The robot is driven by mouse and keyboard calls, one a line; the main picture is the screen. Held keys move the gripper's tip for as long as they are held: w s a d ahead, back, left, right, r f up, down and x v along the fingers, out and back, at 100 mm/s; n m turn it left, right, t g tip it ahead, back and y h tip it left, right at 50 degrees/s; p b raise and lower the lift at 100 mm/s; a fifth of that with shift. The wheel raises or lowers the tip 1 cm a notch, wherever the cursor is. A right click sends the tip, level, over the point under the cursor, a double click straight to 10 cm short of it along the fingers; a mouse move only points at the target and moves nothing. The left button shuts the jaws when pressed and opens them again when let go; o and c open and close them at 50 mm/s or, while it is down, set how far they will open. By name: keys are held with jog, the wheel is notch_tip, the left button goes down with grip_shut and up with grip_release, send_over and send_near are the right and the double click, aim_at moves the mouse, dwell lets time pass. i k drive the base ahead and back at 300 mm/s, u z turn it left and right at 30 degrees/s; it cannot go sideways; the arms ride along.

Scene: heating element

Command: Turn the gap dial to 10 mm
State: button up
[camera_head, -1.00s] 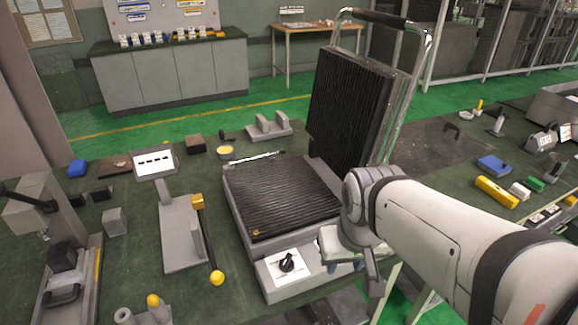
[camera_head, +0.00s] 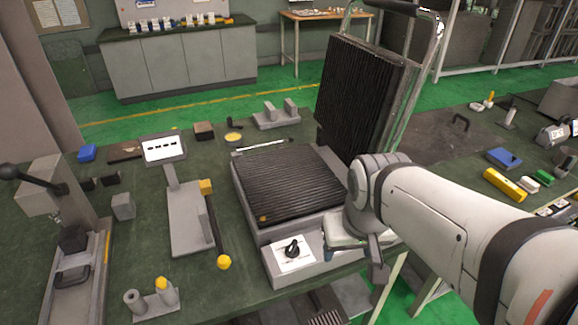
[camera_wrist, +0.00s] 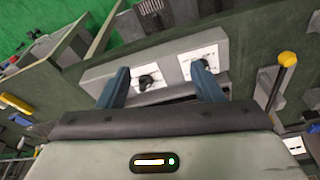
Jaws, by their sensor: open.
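The heating device has a black ribbed lower plate (camera_head: 290,185) and a raised ribbed upper plate (camera_head: 358,95). Its grey front carries a black dial (camera_head: 292,248) on a white label, left of my gripper (camera_head: 345,250). In the wrist view that dial (camera_wrist: 203,66) is by the right fingertip. A second black dial (camera_wrist: 148,82) on a white label shows between the blue fingers of my gripper (camera_wrist: 160,68), nearer the left one; my arm hides it in the head view. My gripper is open and empty. The scale markings are too small to read.
A lever with a yellow knob (camera_head: 224,262) stands left of the device; it also shows in the wrist view (camera_wrist: 287,59). A grey press (camera_head: 75,225) is at the far left. A yellow block (camera_head: 505,186) lies at the right. The device sits near the bench's front edge.

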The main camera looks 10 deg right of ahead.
aim_at(291, 251)
jog(key=z, duration=0.75)
jog(key=k, duration=1.15)
jog(key=u, duration=0.6)
jog(key=i, duration=1)
jog(key=u, duration=0.05)
